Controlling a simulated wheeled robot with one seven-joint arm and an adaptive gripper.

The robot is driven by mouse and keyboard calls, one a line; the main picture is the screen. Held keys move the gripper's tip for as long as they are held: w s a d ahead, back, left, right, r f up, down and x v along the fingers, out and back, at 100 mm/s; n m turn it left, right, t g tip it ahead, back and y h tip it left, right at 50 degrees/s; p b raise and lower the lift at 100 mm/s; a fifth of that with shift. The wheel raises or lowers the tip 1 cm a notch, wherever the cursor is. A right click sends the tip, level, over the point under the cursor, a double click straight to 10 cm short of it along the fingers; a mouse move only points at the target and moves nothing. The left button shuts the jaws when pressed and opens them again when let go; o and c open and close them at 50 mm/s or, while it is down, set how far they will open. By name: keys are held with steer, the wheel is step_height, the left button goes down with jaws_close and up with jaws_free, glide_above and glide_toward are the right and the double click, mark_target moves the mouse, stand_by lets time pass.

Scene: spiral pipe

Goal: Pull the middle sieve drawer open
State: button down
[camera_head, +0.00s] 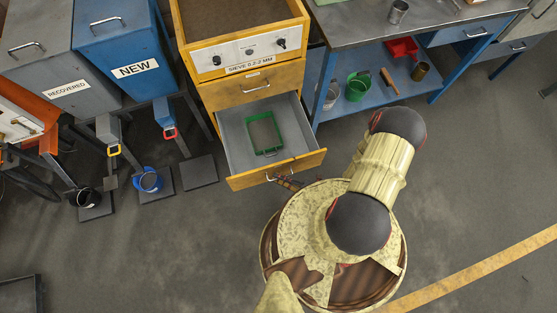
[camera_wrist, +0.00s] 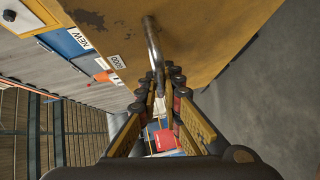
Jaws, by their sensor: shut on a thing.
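The yellow sieve cabinet (camera_head: 250,74) has a drawer (camera_head: 235,131) standing well open, with a grey inside and a yellow front (camera_head: 300,165). Another drawer (camera_head: 252,86) above it is closed. Whether more drawers lie below is hidden. A green-framed tray (camera_head: 264,133) lies in the open drawer. My gripper (camera_wrist: 160,82) is shut on the metal drawer handle (camera_wrist: 153,42), which passes between the fingertips against the worn yellow front.
A blue workbench (camera_head: 375,85) with a green bucket (camera_head: 357,86) on its lower shelf stands at right. Blue NEW (camera_head: 128,50) and grey RECOVERED (camera_head: 45,60) bins stand at left.

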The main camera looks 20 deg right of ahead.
steer(key=c, duration=2)
jaws_free()
steer(key=shift+o, duration=0.2)
steer(key=shift+s+d, duration=0.1)
steer(key=shift+d, duration=0.05)
steer(key=v, duration=1.1)
steer(key=shift+s+d, duration=0.2)
steer(key=shift+s, duration=0.1)
steer(key=shift+d, duration=0.1)
